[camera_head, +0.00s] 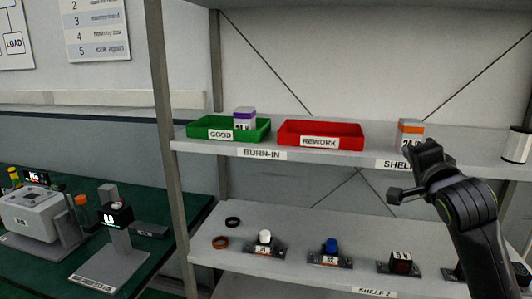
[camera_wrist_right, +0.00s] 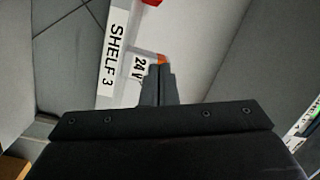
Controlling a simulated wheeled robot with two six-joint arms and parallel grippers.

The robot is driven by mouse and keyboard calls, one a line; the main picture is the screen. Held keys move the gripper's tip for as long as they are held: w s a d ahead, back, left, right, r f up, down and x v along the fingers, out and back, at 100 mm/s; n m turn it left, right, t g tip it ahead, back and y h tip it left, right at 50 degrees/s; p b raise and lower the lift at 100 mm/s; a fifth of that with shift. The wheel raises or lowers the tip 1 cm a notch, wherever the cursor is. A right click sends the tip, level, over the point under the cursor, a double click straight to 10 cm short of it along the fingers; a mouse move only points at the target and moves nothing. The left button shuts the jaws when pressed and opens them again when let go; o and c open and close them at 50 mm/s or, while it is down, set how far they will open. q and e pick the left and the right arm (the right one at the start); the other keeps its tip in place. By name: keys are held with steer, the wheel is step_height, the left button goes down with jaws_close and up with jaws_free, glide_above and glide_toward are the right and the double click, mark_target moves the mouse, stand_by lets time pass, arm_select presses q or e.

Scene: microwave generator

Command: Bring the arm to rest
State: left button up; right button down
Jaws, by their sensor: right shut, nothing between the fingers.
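My right arm (camera_head: 468,206) reaches up from the lower right in the head view. Its gripper (camera_head: 408,172) is in front of the upper shelf, near the orange-topped box marked 24V (camera_head: 411,128). In the right wrist view the gripper's fingers (camera_wrist_right: 158,86) are together with nothing between them. Part of the 24V box (camera_wrist_right: 140,68) shows just past the fingertips, and the fingers hide the rest. I cannot tell whether they touch it. My left gripper is not in view.
The upper shelf (camera_head: 340,164) holds a green GOOD tray (camera_head: 259,135) with a purple-topped box (camera_head: 244,115), a red REWORK tray (camera_head: 345,143) and a white cylinder (camera_head: 517,146). The lower shelf (camera_head: 300,270) holds several small parts. A green bench (camera_head: 165,210) with devices stands at left.

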steer(key=s+f+n+g, duration=0.2)
steer(key=s+f, duration=0.3)
steer(key=f, duration=0.5)
steer(key=s+f+n+g, duration=0.3)
steer(key=s+f, duration=0.1)
steer(key=f, duration=0.7)
steer(key=s+f+n+g, duration=0.2)
steer(key=s+f, duration=0.3)
steer(key=f, duration=0.5)
steer(key=s+f+n+g, duration=0.35)
steer(key=s+f, duration=0.35)
steer(key=s, duration=0.6)
steer(key=s+f+n+g, duration=0.35)
steer(key=s+f, duration=0.35)
steer(key=s, duration=0.7)
step_height(320, 180, down, 27)
steer(key=s+g, duration=0.1)
steer(key=g, duration=0.1)
steer(key=s+f+g, duration=0.1)
steer(key=s+f, duration=1.3)
steer(key=shift+s+a, duration=0.3)
